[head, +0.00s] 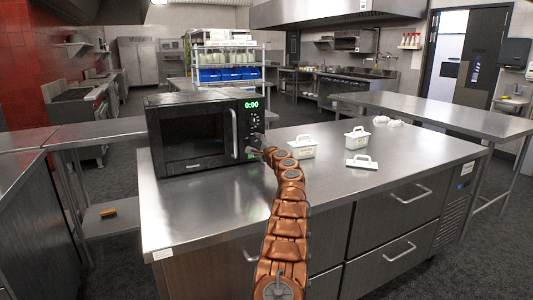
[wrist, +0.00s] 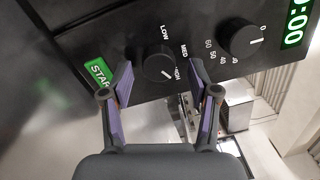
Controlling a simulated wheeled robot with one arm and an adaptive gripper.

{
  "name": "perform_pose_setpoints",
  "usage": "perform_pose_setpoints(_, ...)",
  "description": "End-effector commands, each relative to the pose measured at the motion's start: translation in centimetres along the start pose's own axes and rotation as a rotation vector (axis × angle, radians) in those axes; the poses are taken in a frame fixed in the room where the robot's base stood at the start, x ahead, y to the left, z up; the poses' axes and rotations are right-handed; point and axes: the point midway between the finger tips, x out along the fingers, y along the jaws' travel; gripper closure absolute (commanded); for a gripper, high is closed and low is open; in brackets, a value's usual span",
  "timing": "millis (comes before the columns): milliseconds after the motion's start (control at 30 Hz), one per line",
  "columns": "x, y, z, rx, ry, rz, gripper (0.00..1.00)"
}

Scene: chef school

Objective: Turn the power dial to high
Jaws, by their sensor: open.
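The black microwave (head: 190,103) stands on the steel counter, its display reading 0:00. In the wrist view the round black power dial (wrist: 157,62) sits between the LOW, MED and HIGH labels. Its white mark points to the lower right of the picture, toward the HIGH side. My gripper (wrist: 162,65) is open, with its purple-padded fingers on either side of the dial, wide apart. I see no finger touching the dial. In the head view my gripper (head: 257,150) is at the lower right of the microwave's panel, and the dial is hard to make out there.
The timer dial (wrist: 247,41) and the green START button (wrist: 99,72) flank the power dial. The microwave door handle (head: 234,134) stands out left of the panel. The counter's front left is clear.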

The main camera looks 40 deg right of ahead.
Motion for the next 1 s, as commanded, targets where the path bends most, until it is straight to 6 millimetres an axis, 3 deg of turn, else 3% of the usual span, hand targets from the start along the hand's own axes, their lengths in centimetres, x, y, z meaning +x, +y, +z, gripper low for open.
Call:
perform_pose_setpoints(600,-2.5,0.3,0.2,0.007,-0.002,0.0,0.4)
perform_pose_setpoints(1000,-5.3,0.1,0.1,0.005,-0.002,-0.001,0.4)
